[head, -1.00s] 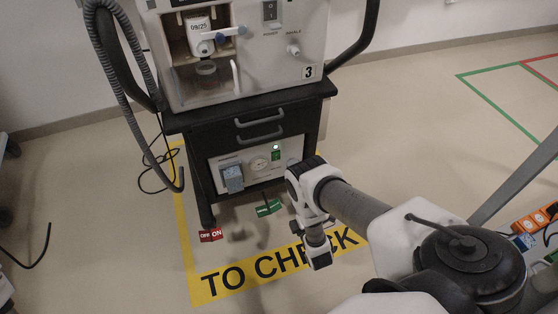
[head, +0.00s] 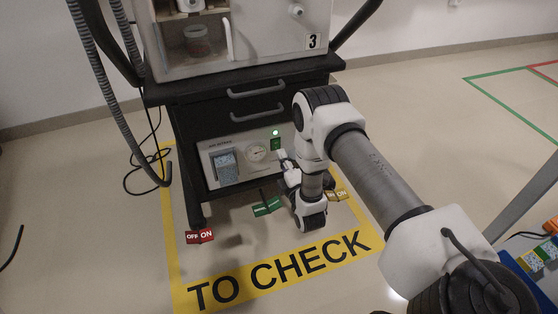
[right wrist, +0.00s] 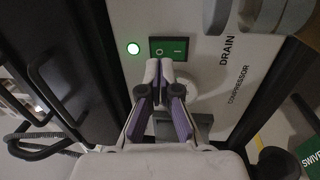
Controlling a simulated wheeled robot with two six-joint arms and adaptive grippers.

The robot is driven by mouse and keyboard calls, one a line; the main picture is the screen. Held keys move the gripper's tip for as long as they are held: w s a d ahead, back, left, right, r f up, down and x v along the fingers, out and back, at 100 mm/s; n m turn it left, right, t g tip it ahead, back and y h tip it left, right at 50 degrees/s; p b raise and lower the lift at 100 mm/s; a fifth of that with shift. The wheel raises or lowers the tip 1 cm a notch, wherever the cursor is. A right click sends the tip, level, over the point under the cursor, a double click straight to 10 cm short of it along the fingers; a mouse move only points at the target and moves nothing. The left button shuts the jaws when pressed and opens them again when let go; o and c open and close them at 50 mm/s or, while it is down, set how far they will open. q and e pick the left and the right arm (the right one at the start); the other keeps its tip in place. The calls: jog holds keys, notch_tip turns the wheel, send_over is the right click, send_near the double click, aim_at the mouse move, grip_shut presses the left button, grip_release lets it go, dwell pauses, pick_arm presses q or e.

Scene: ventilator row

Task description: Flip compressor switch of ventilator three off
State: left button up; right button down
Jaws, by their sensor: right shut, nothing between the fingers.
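Ventilator three (head: 270,60) carries a "3" label and stands on a black cart. Its white compressor panel (head: 205,155) is low on the cart. The green compressor switch (head: 276,144) is at the panel's upper right, under a lit green lamp (head: 275,132). In the right wrist view the switch (right wrist: 168,40) shows O nearer the lamp (right wrist: 133,48) and a bar on the far side. Which side is pressed in cannot be told. My right gripper (right wrist: 159,64) is shut and empty, its tips over the switch's near edge; contact cannot be told. My left gripper is out of view.
A gauge (head: 256,152) and a blue-grey box (head: 225,166) sit left of the switch. Red (head: 200,237), green (head: 267,207) and yellow (head: 337,195) tags are low around the cart. A hose (head: 120,100) hangs at left. The "TO CHECK" floor (head: 270,245) in front is clear.

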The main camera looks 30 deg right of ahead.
aim_at(276, 143)
jog(key=b+x, duration=0.1)
jog(key=x, duration=0.2)
jog(key=shift+f, duration=0.1)
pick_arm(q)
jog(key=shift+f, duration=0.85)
pick_arm(e)
jog(key=p, duration=0.1)
jog(key=r+p, duration=0.1)
jog(key=p, duration=0.1)
jog(key=shift+w+r+g, duration=0.2)
jog(key=shift+w+g, duration=0.1)
pick_arm(q)
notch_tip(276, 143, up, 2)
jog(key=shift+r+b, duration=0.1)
jog(key=shift+b, duration=0.25)
pick_arm(e)
jog(key=shift+d+f, duration=0.1)
jog(key=shift+f, duration=0.3)
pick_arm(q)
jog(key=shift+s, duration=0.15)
